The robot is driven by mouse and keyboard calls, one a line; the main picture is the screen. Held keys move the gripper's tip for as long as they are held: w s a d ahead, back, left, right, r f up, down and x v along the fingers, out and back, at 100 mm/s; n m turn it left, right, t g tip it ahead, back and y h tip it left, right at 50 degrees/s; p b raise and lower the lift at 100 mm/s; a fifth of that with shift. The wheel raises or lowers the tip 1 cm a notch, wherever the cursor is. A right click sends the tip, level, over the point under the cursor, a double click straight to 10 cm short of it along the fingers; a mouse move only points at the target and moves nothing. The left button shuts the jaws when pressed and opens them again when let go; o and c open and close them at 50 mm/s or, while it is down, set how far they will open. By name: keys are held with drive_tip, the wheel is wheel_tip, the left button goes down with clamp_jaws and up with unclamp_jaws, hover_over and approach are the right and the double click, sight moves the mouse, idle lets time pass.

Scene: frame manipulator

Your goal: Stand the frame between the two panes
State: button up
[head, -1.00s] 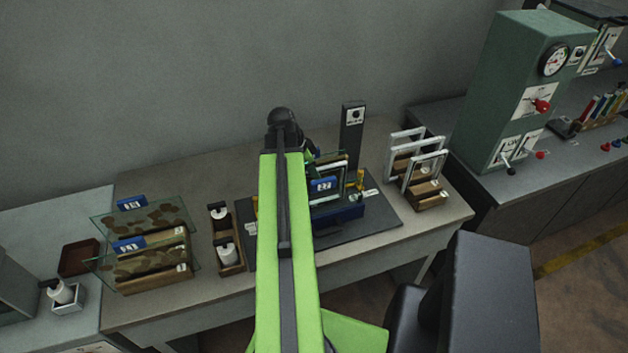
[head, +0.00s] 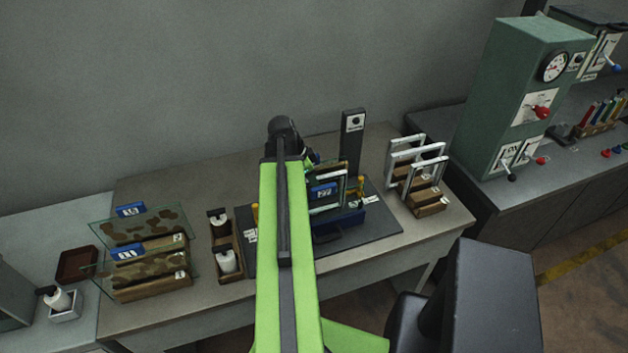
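In the head view, a stand (head: 372,227) with a dark base is on the middle of the table. Upright sheets stand there close together, one with a blue tag reading 22 (head: 323,191). A pale-edged frame (head: 346,184) shows among them. I cannot tell whether it stands on the base or hangs in my gripper. My green arm covers the left part of the stand. Only a dark bit of my gripper (head: 312,159) shows beside the arm end, above the sheets. Its fingers are hidden. I cannot tell if it is open or shut.
A wooden rack of white frames (head: 428,206) stands right of the stand. Glass panes with blue tags (head: 140,232) stand in wooden holders at the left. A wooden tray with white bottles (head: 226,262) is between. A dark post (head: 352,145) rises behind the stand.

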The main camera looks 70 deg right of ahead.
drive_tip(key=p+v, duration=1)
drive_tip(key=v, duration=0.2)
drive_tip(key=w+a+f+n+t, duration=0.1)
drive_tip(key=w+a+n+t, duration=0.1)
drive_tip(key=w+a+n, duration=1.45)
drive_tip(key=w+a+n+y, duration=0.1)
drive_tip(key=w+a+n, duration=0.3)
drive_tip(key=a, duration=0.8)
drive_tip(key=w+a+n+t+y, duration=0.1)
drive_tip(key=w+a+n, duration=0.2)
drive_tip(key=a, duration=1)
drive_tip(key=w+a+n, duration=0.4)
drive_tip(key=w+a, duration=0.4)
drive_tip(key=a, duration=0.5)
drive_tip(key=shift+f+n+y, duration=0.35)
drive_tip(key=shift+f+y, duration=0.05)
drive_tip(key=shift+f, duration=0.05)
drive_tip(key=shift+d, duration=0.1)
